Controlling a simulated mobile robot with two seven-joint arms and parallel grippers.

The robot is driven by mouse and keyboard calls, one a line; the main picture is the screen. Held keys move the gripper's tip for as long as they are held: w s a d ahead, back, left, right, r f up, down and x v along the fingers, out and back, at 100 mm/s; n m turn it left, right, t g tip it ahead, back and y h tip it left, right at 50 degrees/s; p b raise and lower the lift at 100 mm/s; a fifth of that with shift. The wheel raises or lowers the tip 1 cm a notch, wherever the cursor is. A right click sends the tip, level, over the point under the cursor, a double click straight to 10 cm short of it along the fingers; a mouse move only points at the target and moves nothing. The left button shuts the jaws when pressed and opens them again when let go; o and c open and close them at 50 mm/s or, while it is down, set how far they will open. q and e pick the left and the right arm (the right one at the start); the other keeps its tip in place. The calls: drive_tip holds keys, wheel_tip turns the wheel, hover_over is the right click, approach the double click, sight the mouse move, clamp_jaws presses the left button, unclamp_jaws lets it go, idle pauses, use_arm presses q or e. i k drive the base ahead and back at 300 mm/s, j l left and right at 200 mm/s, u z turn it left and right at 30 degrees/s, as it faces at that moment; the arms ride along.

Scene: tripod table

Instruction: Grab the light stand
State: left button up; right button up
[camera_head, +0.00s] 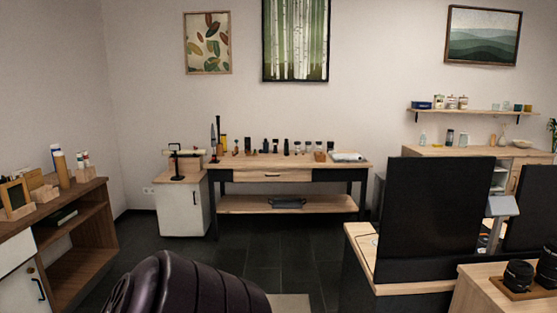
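No thing in view is clearly the light stand. Tall, thin dark upright items (223,144) stand at the left end of the wooden workbench (273,202) against the back wall; one of them may be it, but they are too small to tell. A black stand with a pale crossbar (176,163) is on the small white cabinet (184,210) left of the workbench. Neither of my grippers is in view.
A dark purple ribbed, rounded thing (190,288) fills the bottom foreground. A wooden shelf unit (88,238) stands at left. Desks with large black panels (433,215) block the right. Dark tiled floor (275,255) is open before the workbench.

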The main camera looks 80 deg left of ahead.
sight(177, 168)
drive_tip(key=u, duration=3.3)
drive_tip(key=i+u, duration=0.1)
drive_tip(key=i, duration=3.4)
drive_tip(key=i+l+u, duration=0.15)
drive_tip(key=i, duration=0.45)
drive_tip(key=i+l+u, duration=0.15)
drive_tip(key=i, duration=0.5)
